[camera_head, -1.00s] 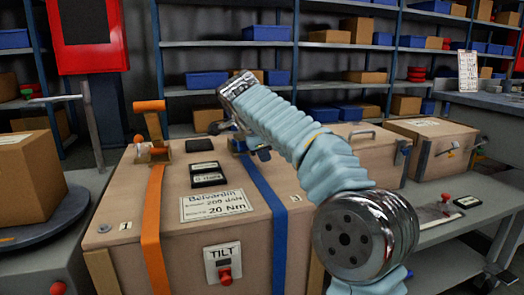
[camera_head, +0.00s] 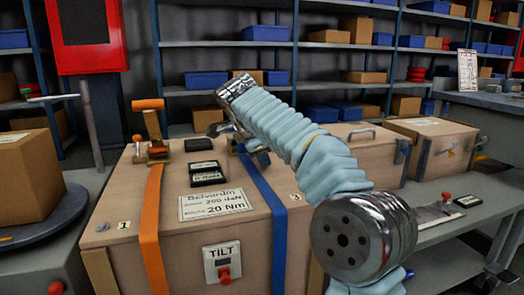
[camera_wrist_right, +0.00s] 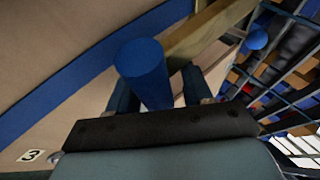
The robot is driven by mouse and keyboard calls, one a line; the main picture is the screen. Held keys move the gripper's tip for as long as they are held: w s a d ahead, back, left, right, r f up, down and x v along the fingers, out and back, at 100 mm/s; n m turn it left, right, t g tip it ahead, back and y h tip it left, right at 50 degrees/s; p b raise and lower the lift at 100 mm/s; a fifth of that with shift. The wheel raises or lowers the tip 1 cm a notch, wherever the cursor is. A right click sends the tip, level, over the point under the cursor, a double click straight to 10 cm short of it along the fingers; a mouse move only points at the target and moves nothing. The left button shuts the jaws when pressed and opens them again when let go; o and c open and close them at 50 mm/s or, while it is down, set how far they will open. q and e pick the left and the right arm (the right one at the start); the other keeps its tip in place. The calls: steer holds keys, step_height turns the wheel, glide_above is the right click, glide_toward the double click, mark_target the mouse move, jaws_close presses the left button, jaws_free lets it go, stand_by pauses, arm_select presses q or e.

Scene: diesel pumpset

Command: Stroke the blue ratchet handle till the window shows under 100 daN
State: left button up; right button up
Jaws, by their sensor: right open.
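The blue ratchet (camera_head: 240,147) sits on the far top edge of a wooden crate (camera_head: 120,215), at the end of a blue strap (camera_head: 264,195). My right gripper (camera_head: 222,128) is over it, and the arm hides most of the ratchet. In the right wrist view, the blue round handle (camera_wrist_right: 143,65) stands between the fingers of my right gripper (camera_wrist_right: 160,92), which are open around it. Two small dark display windows (camera_head: 201,145) (camera_head: 204,170) lie on the lid; their figures are too small to read. A label (camera_head: 214,204) reads Belvardin, 200 daN, 20 Nm. My left gripper is not in view.
An orange ratchet (camera_head: 150,145) with an orange strap (camera_head: 153,220) is left of the windows. A TILT tag (camera_head: 221,262) is on the crate's front. A cardboard box (camera_head: 28,180) stands at the left. More wooden cases (camera_head: 430,145) are at the right.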

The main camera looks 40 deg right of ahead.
steer(key=p+v, duration=0.3)
steer(key=v, duration=1)
steer(key=shift+a+r, duration=0.25)
steer(key=shift+s, duration=0.15)
